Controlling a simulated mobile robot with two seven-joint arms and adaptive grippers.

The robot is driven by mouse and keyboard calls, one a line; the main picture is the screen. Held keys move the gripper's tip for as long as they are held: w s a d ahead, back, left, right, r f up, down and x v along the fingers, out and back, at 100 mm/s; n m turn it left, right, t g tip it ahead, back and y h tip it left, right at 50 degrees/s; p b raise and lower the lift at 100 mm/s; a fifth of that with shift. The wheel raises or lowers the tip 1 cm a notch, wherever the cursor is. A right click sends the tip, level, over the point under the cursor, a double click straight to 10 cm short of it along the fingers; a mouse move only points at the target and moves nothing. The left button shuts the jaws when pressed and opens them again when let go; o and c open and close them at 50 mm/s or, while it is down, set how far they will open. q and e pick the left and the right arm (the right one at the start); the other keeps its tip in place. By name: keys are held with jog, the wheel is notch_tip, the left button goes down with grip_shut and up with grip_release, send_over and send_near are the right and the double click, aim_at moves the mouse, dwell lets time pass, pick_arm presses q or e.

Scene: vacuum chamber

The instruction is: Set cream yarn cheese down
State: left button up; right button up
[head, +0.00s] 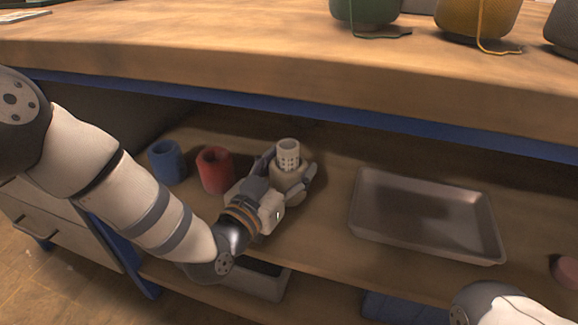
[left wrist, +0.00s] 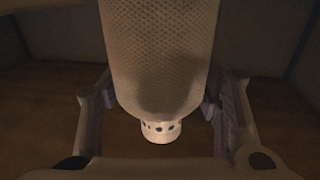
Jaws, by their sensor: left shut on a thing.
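The cream yarn cheese (head: 287,180) is upright between the fingers of my left gripper (head: 291,170), over the shelf under the worktop. Its pale perforated core (head: 288,150) sticks out at the top. In the left wrist view the cream yarn (left wrist: 160,50) fills the upper middle, with a holed core end (left wrist: 160,130) below it. The fingers of my left gripper (left wrist: 162,100) are on both sides of it, shut on it. Its underside is hidden in the head view, so I cannot tell whether it touches the shelf. My right gripper is out of view.
A blue cylinder (head: 166,163) and a red cylinder (head: 215,170) stand left of my gripper. An empty metal tray (head: 425,250) lies to the right, with a pink object (head: 565,272) beyond it. The worktop's blue edge (head: 400,145) runs above the shelf. A grey bin (head: 262,284) sits below.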

pick_arm(q)
jog(key=shift+f, duration=0.4)
jog(key=o, duration=1.3)
jog(key=shift+s+f, duration=0.1)
jog(key=shift+f, duration=0.2)
jog(key=shift+r, duration=0.2)
jog(key=p+v, duration=0.1)
jog(key=v, duration=0.2)
jog(key=r+p+v, duration=0.1)
jog(key=v, duration=0.3)
jog(key=p+v, duration=0.1)
jog(key=v, duration=0.2)
jog(key=shift+s+a+r, duration=0.2)
jog(key=shift+s+a, duration=0.05)
jog(key=shift+s, duration=0.05)
jog(key=shift+s+a, duration=0.3)
jog(key=shift+s, duration=0.2)
